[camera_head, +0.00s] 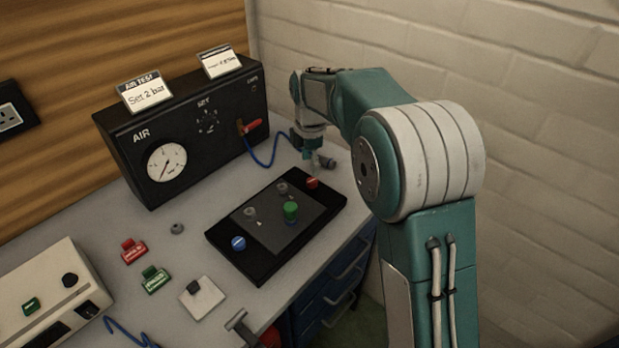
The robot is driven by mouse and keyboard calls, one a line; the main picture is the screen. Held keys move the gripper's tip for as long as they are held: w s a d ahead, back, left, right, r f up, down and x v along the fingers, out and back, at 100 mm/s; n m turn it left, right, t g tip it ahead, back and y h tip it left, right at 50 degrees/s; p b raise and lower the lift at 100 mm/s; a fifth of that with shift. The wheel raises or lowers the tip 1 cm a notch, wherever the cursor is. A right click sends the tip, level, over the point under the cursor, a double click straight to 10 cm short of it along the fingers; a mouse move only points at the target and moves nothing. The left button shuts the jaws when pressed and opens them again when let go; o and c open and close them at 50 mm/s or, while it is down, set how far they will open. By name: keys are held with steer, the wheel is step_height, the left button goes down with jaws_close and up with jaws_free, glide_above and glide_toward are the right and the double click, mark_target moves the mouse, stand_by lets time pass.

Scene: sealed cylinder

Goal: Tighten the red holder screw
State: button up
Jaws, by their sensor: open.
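The red holder screw (312,183) is a small red knob at the far right corner of the black holder plate (215,237), which lies flat on the grey bench. A blue knob (238,243) sits at the plate's near left corner. A small green-topped cylinder (290,210) stands upright on the plate's grey middle, with small metal fittings beside it. My gripper (318,167) is open and points down just behind and above the red screw. Its fingers are small and partly unclear here, and I cannot tell whether they touch the screw.
The black AIR box (185,130) with a gauge (166,163) and a red lever (250,127) stands behind the plate. A blue hose (268,163) runs from it near my gripper. Red tag (133,252), green tag (155,281) and beige box (45,290) lie left. A brick wall rises right.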

mark_target(312, 180)
steer(key=f, duration=0.4)
steer(key=shift+d+f, duration=0.2)
steer(key=shift+d, duration=0.15)
steer(key=shift+a+f, duration=0.1)
steer(key=shift+f, duration=0.4)
steer(key=shift+a, duration=0.1)
jaws_close()
